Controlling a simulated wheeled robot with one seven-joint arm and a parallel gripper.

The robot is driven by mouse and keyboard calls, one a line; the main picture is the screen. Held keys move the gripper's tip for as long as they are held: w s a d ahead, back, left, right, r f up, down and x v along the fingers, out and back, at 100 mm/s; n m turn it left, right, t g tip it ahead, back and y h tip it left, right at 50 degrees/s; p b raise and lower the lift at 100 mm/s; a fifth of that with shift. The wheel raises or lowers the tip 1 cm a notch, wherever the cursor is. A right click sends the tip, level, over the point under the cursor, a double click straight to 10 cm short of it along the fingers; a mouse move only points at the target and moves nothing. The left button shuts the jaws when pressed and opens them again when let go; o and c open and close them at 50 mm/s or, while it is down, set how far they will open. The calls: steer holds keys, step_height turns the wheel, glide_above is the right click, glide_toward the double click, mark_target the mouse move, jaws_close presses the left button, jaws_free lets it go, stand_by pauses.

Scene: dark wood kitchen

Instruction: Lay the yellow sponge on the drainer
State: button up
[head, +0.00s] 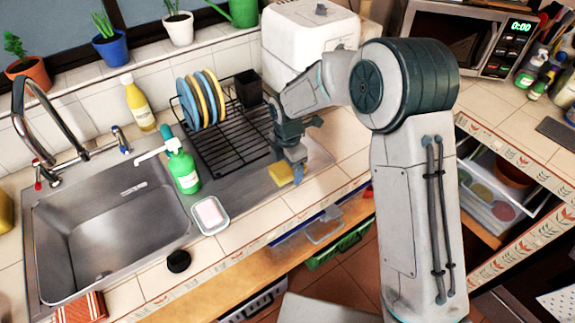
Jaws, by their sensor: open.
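The yellow sponge (279,174) shows near the front edge of the metal draining board, to the right of the black wire drainer (238,150). My gripper (288,168) is open and low over this spot, with a finger just right of the sponge. The gripper partly overlaps the sponge, and I cannot tell whether they touch or whether the sponge rests on the surface. The drainer holds several blue and yellow plates (200,100) upright at its left and a dark cup-like holder (249,88) at the back. Its front middle is bare.
A green soap bottle (183,167) and a soap dish (209,215) stand between the sink (110,235) and the drainer. A yellow bottle (138,105) stands behind. A white appliance (305,45) is behind my arm. A black round object (178,261) lies in front.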

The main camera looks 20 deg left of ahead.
mark_target(288, 166)
step_height(288, 166, up, 12)
steer(key=b, duration=0.1)
steer(key=s+d+r+m, duration=0.2)
steer(key=d+r+m, duration=0.2)
steer(key=d+m, duration=0.3)
steer(key=s+d+r+m+t, duration=0.1)
steer(key=s+d+m, duration=0.8)
steer(key=d+m, duration=0.1)
steer(key=s+d+r+m+t, duration=0.1)
steer(key=s+d+m+t, duration=0.1)
steer(key=s+d+m, duration=0.7)
steer(key=d+m, duration=0.2)
steer(key=d, duration=0.2)
steer(key=shift+r, duration=0.1)
